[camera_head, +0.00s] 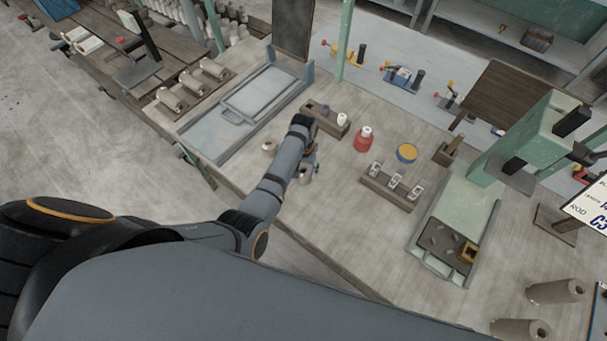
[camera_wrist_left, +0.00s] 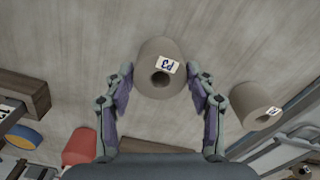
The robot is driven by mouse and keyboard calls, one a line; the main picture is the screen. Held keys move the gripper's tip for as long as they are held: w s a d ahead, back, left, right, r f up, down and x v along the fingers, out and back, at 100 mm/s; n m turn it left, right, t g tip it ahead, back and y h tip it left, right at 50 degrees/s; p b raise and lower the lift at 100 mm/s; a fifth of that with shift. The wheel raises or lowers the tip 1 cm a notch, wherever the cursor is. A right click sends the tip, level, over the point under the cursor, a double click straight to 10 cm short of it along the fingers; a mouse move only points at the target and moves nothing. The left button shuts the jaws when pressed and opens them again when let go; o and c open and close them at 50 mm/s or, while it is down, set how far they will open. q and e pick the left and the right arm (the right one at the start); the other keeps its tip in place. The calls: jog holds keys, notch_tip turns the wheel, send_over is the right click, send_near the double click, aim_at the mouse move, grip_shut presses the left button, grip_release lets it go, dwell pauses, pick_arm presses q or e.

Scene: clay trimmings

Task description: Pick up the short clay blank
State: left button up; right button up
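A grey-brown clay blank (camera_wrist_left: 150,52) with a dark bore and a white tag reading P3 lies between my left gripper's fingertips (camera_wrist_left: 160,74) in the left wrist view. The fingers are spread on either side of it, with narrow gaps. A second tagged clay blank (camera_wrist_left: 257,104) lies to the right. In the head view my left gripper (camera_head: 308,166) is low over the bench, over one blank (camera_head: 305,175); the other blank (camera_head: 268,146) is to its left. The arm partly hides this area. Which blank is shorter is hard to tell. My right gripper is not in view.
A red container (camera_head: 363,139), a blue-and-yellow round tin (camera_head: 407,153) and a block with tagged pieces (camera_head: 389,188) stand to the right on the bench. A wooden block (camera_head: 325,118) is behind the gripper. A grey tray (camera_head: 210,142) lies left.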

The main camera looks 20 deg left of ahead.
pick_arm(q)
jog(key=shift+w+f, duration=0.1)
jog(key=c, duration=0.7)
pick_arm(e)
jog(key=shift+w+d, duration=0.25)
pick_arm(q)
jog(key=shift+r, duration=0.25)
notch_tip(320, 180, up, 3)
jog(key=shift+w+f, duration=0.15)
jog(key=s+a+r, duration=0.5)
jog(key=s+r, duration=0.5)
jog(key=s, duration=0.3)
jog(key=shift+s+a, duration=0.15)
jog(key=shift+s, duration=0.05)
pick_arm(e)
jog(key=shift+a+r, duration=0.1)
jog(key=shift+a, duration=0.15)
